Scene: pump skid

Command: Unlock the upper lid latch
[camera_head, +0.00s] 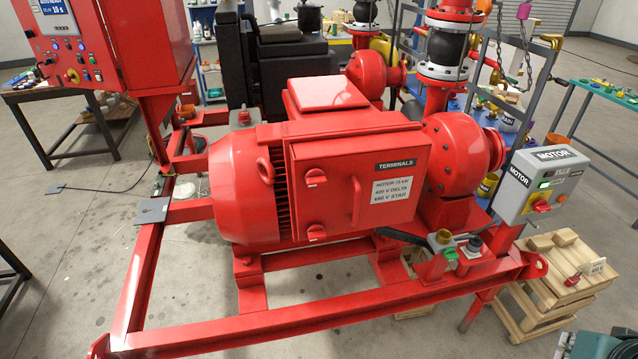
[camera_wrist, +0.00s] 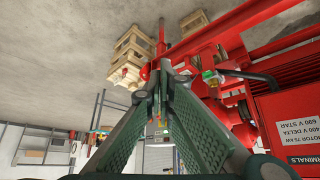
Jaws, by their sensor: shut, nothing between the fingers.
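I cannot tell from the picture how far either latch is turned. My gripper (camera_wrist: 165,75) shows in the wrist view with its green fingers meeting at the tips, shut and empty. The terminal box (camera_wrist: 288,120) is at the right edge there, upside down and well apart from the fingers. Neither latch shows in the wrist view.
A red handle (camera_head: 356,202) stands out from the lid. A grey MOTOR switch box (camera_head: 540,183) stands to the right, above a wooden crate (camera_head: 555,280). Valves (camera_head: 445,250) sit on the red skid frame (camera_head: 310,328). Open floor (camera_head: 50,220) lies to the left.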

